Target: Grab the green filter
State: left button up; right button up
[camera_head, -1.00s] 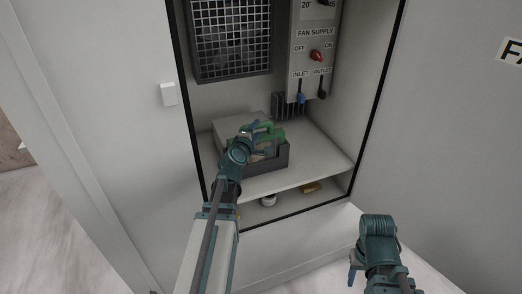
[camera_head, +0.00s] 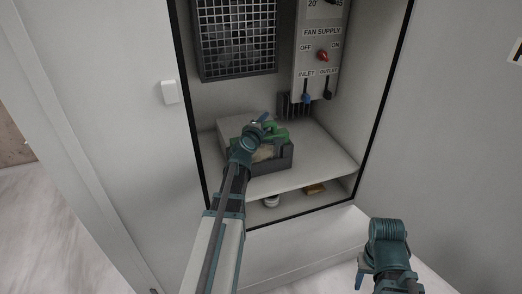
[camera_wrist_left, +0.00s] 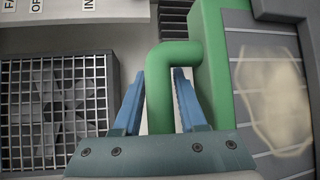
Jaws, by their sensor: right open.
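The green filter (camera_head: 279,134) sits in a dark grey holder (camera_head: 283,163) on the cabinet shelf, partly hidden behind my left wrist. In the left wrist view, its bent green handle (camera_wrist_left: 160,92) stands between the two blue fingers of my left gripper (camera_wrist_left: 160,98). A narrow gap shows beside each finger, so the jaws look open around the handle. In the head view, the left gripper (camera_head: 263,122) is at the filter, with one blue finger visible. My right gripper (camera_head: 362,272) is open and empty, low outside the cabinet.
The shelf (camera_head: 325,158) is clear on the right. A white round item (camera_head: 271,200) and a yellowish block (camera_head: 314,189) lie below it.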

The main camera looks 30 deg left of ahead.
pick_arm(q)
grip_shut()
dwell(1.2)
